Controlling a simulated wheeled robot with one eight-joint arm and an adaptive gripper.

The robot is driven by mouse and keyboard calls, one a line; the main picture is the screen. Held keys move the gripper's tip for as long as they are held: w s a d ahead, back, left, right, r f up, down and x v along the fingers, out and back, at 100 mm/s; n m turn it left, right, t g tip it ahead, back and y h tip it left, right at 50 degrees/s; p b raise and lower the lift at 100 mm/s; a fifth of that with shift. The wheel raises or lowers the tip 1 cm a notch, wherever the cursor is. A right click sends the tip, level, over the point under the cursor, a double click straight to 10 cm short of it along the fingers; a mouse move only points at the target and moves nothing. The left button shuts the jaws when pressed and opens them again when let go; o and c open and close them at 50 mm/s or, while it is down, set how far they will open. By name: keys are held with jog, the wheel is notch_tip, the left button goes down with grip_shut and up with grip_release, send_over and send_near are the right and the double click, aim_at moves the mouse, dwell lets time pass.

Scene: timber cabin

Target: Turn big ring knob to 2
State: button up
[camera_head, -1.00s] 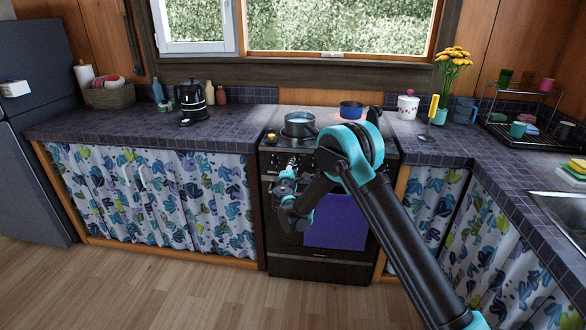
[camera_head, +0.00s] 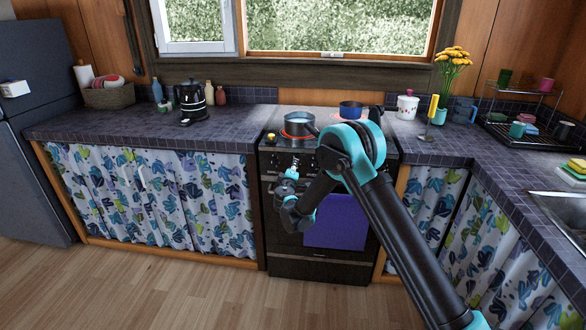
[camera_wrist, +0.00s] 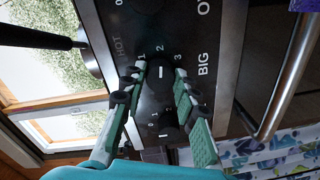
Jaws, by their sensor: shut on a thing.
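The big ring knob (camera_wrist: 160,73) is a dark round knob beside the word BIG on the black stove panel (camera_wrist: 145,20) in the wrist view. Its white mark points toward the 2, between 1 and 3. My gripper (camera_wrist: 161,80) has one finger on each side of the knob and is shut on it. In the head view my gripper (camera_head: 294,164) is at the front panel of the black stove (camera_head: 285,240); the knob itself is too small to tell there. A red glowing ring (camera_head: 284,135) shows under the grey pot (camera_head: 299,122).
A second knob (camera_wrist: 166,128) sits close below, near my fingers in the wrist view. A blue pot (camera_head: 351,109) stands at the back of the stove. A purple towel (camera_head: 335,222) hangs on the oven front. The wooden floor at left is clear.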

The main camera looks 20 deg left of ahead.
dwell(0.4)
jog(key=o, duration=1.1)
jog(key=shift+o, duration=0.2)
jog(key=shift+s, duration=0.1)
jog(key=v, duration=1.1)
jog(key=shift+s, duration=0.4)
jog(key=shift+d, duration=0.15)
